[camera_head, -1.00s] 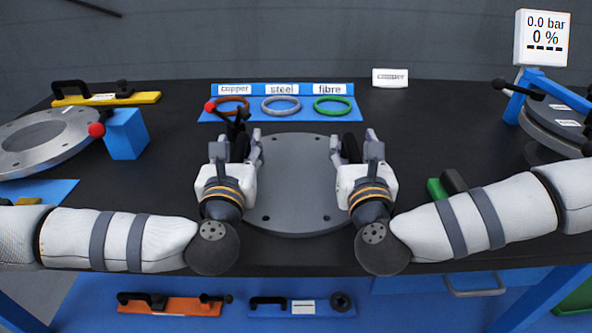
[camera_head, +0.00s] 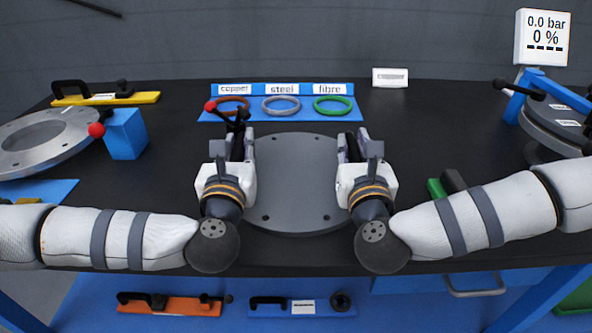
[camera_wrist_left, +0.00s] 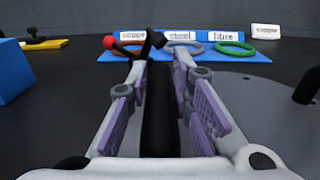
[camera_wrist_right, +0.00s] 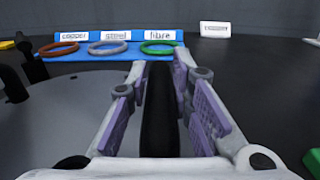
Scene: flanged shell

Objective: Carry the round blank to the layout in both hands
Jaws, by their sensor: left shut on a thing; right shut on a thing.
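The round blank (camera_head: 296,185) is a flat grey disc with small holes near its rim and a black upright grip at each side. It lies at the middle of the black table. My left gripper (camera_head: 240,146) is shut on its left grip, which shows as a black bar (camera_wrist_left: 159,120) between the fingers in the left wrist view. My right gripper (camera_head: 351,146) is shut on its right grip, a black bar (camera_wrist_right: 160,115) in the right wrist view. The disc looks level. I cannot tell which thing is the layout.
Behind the blank, a blue board (camera_head: 256,110) carries copper, steel and fibre rings. A loose label (camera_head: 390,77) stands right of it. A grey flanged ring (camera_head: 20,160) and blue block (camera_head: 126,134) are at left. Stacked discs (camera_head: 556,125) and a gauge (camera_head: 542,38) are at right.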

